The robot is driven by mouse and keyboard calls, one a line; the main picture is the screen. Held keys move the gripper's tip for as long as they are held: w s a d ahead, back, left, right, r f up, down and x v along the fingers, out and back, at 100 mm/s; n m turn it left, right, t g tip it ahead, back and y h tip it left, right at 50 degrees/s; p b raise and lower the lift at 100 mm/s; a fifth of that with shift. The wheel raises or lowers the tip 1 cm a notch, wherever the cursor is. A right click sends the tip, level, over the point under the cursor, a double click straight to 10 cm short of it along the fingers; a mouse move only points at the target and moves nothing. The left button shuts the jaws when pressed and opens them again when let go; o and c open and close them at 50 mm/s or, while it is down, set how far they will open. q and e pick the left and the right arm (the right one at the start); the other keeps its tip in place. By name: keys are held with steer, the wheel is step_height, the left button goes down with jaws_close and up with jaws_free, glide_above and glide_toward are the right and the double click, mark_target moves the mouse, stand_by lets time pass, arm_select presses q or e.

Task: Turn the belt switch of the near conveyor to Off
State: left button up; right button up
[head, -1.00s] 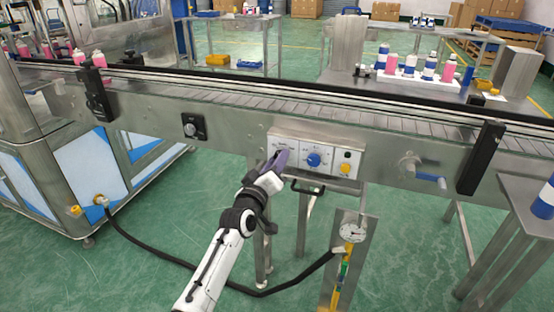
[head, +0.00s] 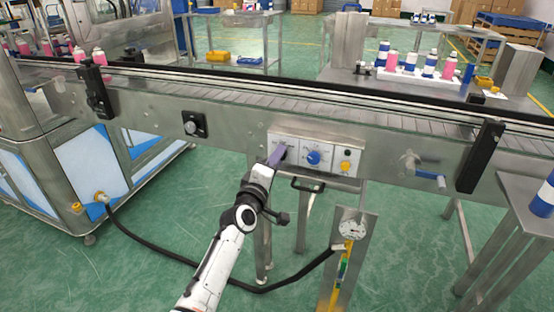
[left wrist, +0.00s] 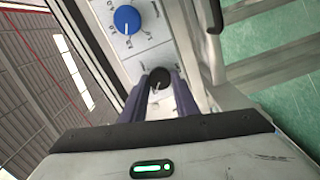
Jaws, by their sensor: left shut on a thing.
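The near conveyor (head: 370,122) runs across the head view with a grey control panel (head: 330,146) on its front side. My left gripper (head: 278,154) is at the panel's left end and covers the switch there in the head view. In the left wrist view a black knob, the belt switch (left wrist: 160,78), sits between the fingertips of my left gripper (left wrist: 161,85), which are shut on it. A blue dial (head: 313,158) is to the right of it on the panel; it also shows in the left wrist view (left wrist: 127,19). My right gripper is not in view.
A yellow button (head: 345,166) is at the panel's right. A black handle (head: 308,185) is just below the panel. A black knob (head: 193,125) and a blue-handled crank (head: 430,177) are on the conveyor side. A gauge post (head: 352,230) stands below.

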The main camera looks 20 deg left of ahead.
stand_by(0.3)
arm_select(q)
steer(key=o, duration=1.1)
steer(key=shift+c, duration=0.2)
steer(key=s+p, duration=0.5)
steer(key=s, duration=0.5)
steer(key=shift+s+a, duration=0.15)
steer(key=shift+s, duration=0.05)
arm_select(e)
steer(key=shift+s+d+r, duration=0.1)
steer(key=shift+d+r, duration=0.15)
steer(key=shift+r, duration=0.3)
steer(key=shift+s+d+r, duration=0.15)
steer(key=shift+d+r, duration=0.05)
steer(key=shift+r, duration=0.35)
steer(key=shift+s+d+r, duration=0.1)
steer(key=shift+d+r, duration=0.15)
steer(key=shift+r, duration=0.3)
